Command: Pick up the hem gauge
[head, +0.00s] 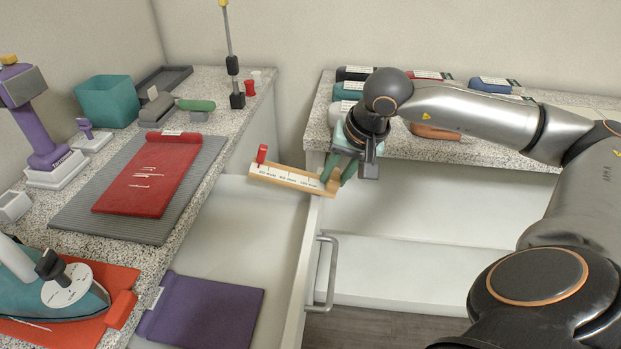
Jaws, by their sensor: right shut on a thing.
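The hem gauge (286,177) is a flat light-wood strip with a white marked scale and a red slider (262,154) near its left end. My right gripper (338,171) has its green fingers shut on the gauge's right end. It holds the gauge in the air above the open drawer (262,212), close to the right counter's front edge. The gauge is slightly tilted, its right end lower in the picture. My left gripper is not in view.
A purple folded cloth (203,310) lies in the drawer. The left counter holds a teal iron (50,285), a red folder (150,178) on a grey mat (75,215), a teal bin (108,98) and a purple device (40,125). Several labelled rolls, including a blue one (492,84), lie on the right counter.

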